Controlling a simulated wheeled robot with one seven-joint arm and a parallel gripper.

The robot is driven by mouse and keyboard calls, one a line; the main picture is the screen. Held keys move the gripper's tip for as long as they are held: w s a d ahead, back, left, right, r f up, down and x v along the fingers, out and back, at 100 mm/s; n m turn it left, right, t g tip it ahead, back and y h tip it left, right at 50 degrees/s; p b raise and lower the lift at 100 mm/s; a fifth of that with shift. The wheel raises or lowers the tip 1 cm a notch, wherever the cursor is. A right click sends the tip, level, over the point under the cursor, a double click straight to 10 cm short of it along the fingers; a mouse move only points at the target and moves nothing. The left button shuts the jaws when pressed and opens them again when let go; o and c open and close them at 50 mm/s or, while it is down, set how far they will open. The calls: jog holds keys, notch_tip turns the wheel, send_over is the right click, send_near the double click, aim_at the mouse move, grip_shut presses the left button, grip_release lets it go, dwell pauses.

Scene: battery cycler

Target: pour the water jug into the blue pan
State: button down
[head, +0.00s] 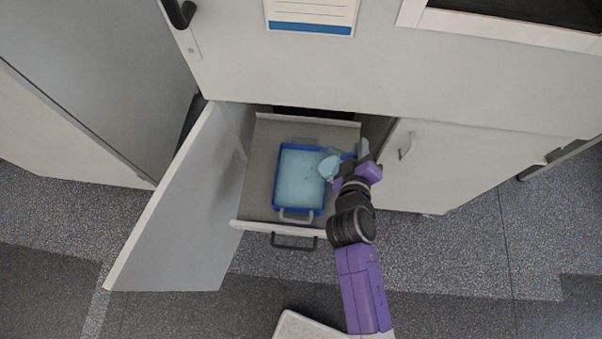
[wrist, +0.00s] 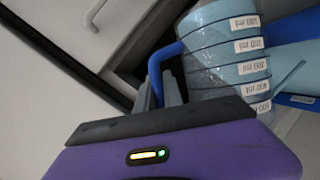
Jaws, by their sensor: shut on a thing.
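The blue pan (head: 321,197) lies in the pulled-out drawer in the head view, and light-blue water fills its floor. The water jug (head: 328,167) is clear with a light-blue look and is over the pan's upper right side, tilted toward it. My gripper (head: 357,158) is at the jug's right side, shut on its blue handle. In the wrist view the jug (wrist: 222,50) shows several volume labels, and its blue handle (wrist: 168,52) is between the fingers. The jug's mouth and any stream are not clear to see.
The drawer (head: 256,180) stands out from the cabinet, with a dark handle (head: 294,241) at its front. A cabinet door (head: 180,215) stands open on the left. A closed door (head: 440,165) is right of my gripper. Speckled floor (head: 450,250) is free in front.

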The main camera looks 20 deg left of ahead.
jog(key=shift+a+r, duration=0.15)
jog(key=shift+r, duration=0.05)
dwell(0.9)
jog(key=shift+w+d+f+m+p, duration=0.2)
jog(key=shift+d+m+p, duration=0.1)
jog(key=shift+d+p, duration=0.4)
jog(key=p, duration=0.1)
jog(key=m+y+p, duration=0.1)
jog(key=p, duration=0.1)
jog(key=shift+w+d+f+g, duration=0.1)
jog(key=shift+w+d+g, duration=0.05)
jog(key=shift+d+g, duration=0.2)
jog(key=shift+f, duration=0.7)
jog(key=w+d+f+m+y+b, duration=0.1)
jog(key=f+b, duration=0.3)
jog(key=b, duration=0.4)
jog(key=w+d+f+m+g+y+b, duration=0.1)
jog(key=d+f+m+y+b, duration=0.1)
jog(key=b, duration=0.7)
notch_tip(320, 180, down, 2)
jog(key=d+m, duration=0.1)
jog(key=d, duration=0.1)
jog(key=shift+w+d+m, duration=0.15)
jog(key=shift+d+m, duration=0.2)
jog(key=shift+m, duration=0.05)
jog(key=shift+y, duration=0.4)
